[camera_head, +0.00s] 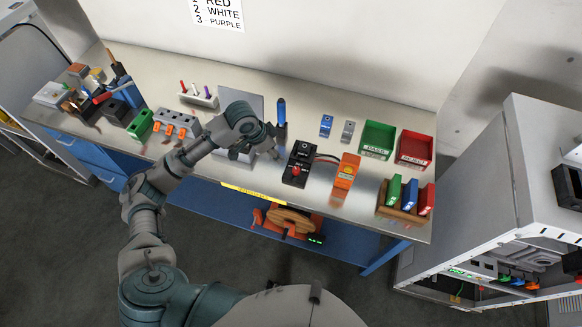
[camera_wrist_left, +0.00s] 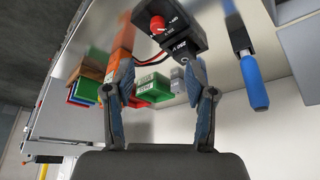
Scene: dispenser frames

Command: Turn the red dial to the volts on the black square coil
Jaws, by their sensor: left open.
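The red dial (camera_head: 296,170) sits on top of a black box-shaped unit (camera_head: 303,152) on the bench, right of the bench's middle. In the left wrist view the red dial (camera_wrist_left: 157,24) shows at the top, with small white marks beside it that I cannot read. The black unit (camera_wrist_left: 186,46) lies beyond my fingertips. My left gripper (camera_head: 272,144) is open and empty, just left of the black unit and apart from it. Its two spread fingers (camera_wrist_left: 161,75) show in the left wrist view. My right gripper is not in view.
An orange meter (camera_head: 346,172) stands right of the unit, joined by red and black leads. A blue-handled tool (camera_head: 281,112) stands upright close behind my left gripper. Green (camera_head: 378,139) and red (camera_head: 415,149) bins and a binder rack stand farther right.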

